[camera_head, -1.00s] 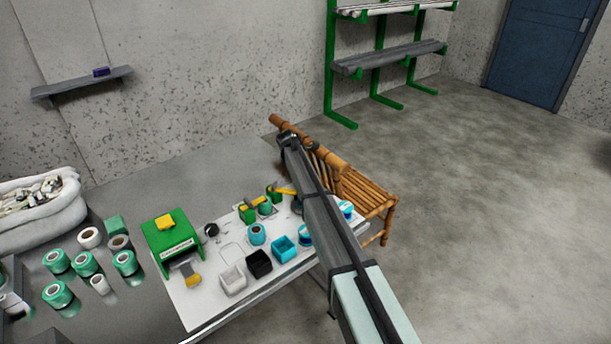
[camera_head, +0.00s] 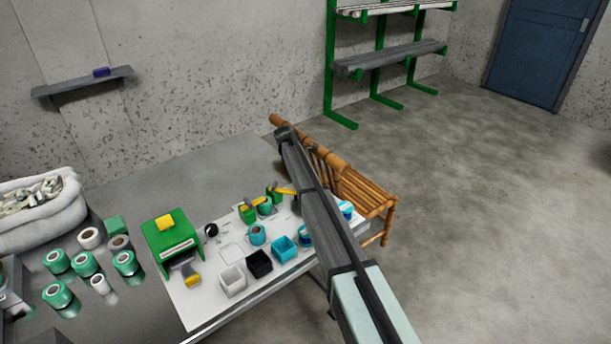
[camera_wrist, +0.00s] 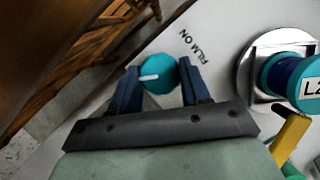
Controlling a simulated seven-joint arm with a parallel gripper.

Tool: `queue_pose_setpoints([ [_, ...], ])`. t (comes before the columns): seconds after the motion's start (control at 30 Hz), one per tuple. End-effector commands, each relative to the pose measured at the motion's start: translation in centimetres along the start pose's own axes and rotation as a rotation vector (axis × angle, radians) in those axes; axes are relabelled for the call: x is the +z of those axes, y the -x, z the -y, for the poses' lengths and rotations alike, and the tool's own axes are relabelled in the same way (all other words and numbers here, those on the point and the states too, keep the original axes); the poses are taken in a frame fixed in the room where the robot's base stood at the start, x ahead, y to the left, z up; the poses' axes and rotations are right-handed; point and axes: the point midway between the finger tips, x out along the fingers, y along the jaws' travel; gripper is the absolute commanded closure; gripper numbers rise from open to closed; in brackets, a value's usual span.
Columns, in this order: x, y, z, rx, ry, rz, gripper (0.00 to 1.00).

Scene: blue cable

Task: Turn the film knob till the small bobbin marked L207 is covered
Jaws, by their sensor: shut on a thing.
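In the wrist view, a round teal knob (camera_wrist: 158,76) with a white line on its face sits on a pale surface beside the printed words FILM ON. My gripper (camera_wrist: 158,68) is shut on it, one dark blue finger on each side. The white line lies nearly level in the picture. To the right, a teal bobbin with dark blue winding (camera_wrist: 288,80) stands on a shiny metal plate (camera_wrist: 247,72). Its white label starts with L2; the rest is cut off. I cannot tell whether film covers it. My arm hides the gripper and knob in the head view.
A yellow arm (camera_wrist: 291,132) stands close to the bobbin. In the head view, the white table (camera_head: 207,307) holds a green box (camera_head: 165,238), a white bin (camera_head: 232,280), a black bin (camera_head: 258,263) and a teal bin (camera_head: 284,248). A bamboo chair (camera_head: 365,190) stands behind my arm.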

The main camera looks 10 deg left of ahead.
Motion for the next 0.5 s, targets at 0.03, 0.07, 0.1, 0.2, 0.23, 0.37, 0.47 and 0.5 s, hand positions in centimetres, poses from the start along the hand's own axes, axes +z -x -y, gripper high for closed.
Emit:
queue_pose_setpoints([
  [0.03,-0.04,0.03,-0.25,-0.016,-0.036,0.0,0.84],
  [0.07,-0.04,0.03,-0.26,-0.026,-0.06,0.0,0.84],
  [0.1,-0.03,0.03,-0.29,-0.038,-0.091,0.0,0.84],
  [0.2,0.0,0.03,-0.32,-0.067,-0.163,0.0,0.84],
  [0.23,0.0,0.03,-0.32,-0.076,-0.183,0.0,0.84],
  [0.37,-0.01,0.03,-0.33,-0.108,-0.26,-0.001,0.84],
  [0.47,0.0,0.02,-0.32,-0.127,-0.308,0.0,0.84],
  [0.5,0.01,0.02,-0.33,-0.133,-0.323,0.0,0.84],
])
